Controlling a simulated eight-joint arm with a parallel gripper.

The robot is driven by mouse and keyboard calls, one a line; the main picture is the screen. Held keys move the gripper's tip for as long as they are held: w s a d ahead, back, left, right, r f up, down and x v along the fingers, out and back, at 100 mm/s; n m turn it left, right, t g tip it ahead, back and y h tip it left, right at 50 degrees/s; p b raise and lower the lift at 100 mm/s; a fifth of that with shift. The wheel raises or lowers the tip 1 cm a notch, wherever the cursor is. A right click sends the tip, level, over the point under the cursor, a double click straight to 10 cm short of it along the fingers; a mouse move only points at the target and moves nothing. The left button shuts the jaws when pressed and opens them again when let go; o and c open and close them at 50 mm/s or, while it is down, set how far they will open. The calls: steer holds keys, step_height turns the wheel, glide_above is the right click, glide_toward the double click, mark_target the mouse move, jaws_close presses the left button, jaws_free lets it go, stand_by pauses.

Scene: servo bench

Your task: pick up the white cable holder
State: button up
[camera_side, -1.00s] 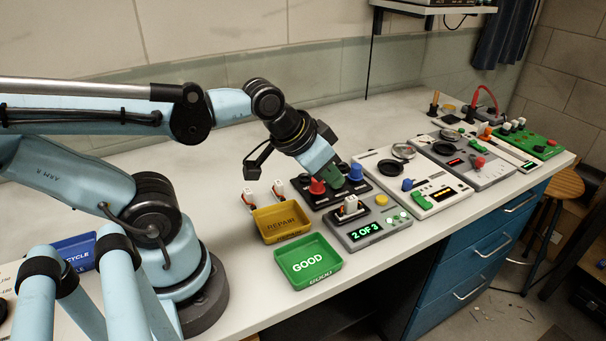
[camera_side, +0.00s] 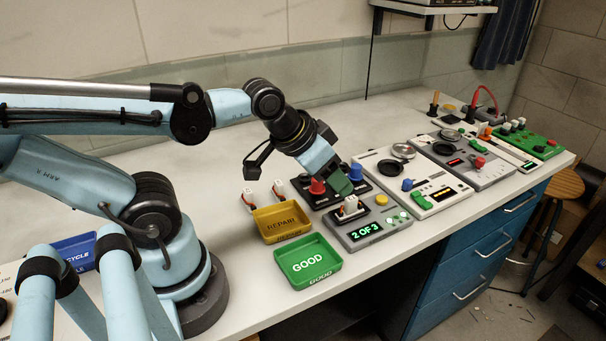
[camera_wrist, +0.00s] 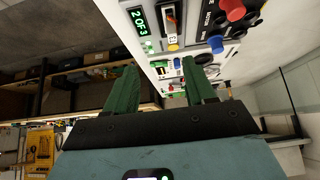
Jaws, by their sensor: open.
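My gripper (camera_side: 338,182) has green fingers and hangs above the row of test boxes, close to the red and blue knobs. In the wrist view my gripper (camera_wrist: 162,86) is open, with nothing between its fingers. Small white pieces with coloured wires could be the cable holder; I cannot tell which one it is. One white piece (camera_side: 350,204) stands on the grey box reading "2 OF 3", below and in front of my gripper; it also shows in the wrist view (camera_wrist: 172,40). Two more, a left one (camera_side: 248,193) and a right one (camera_side: 279,186), stand behind the yellow tray.
A yellow REPAIR tray (camera_side: 262,238) and a green GOOD tray (camera_side: 290,280) sit left of the grey box (camera_side: 390,232). The red knob (camera_side: 317,187) and blue knob (camera_side: 355,172) stick up near my gripper.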

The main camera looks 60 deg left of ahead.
steer(key=r+n+g, duration=0.1)
steer(key=n+g, duration=0.6)
steer(key=n, duration=1.1)
glide_above(354, 200)
steer(key=shift+f, duration=5.5)
jaws_close()
steer(key=shift+r, duration=0.2)
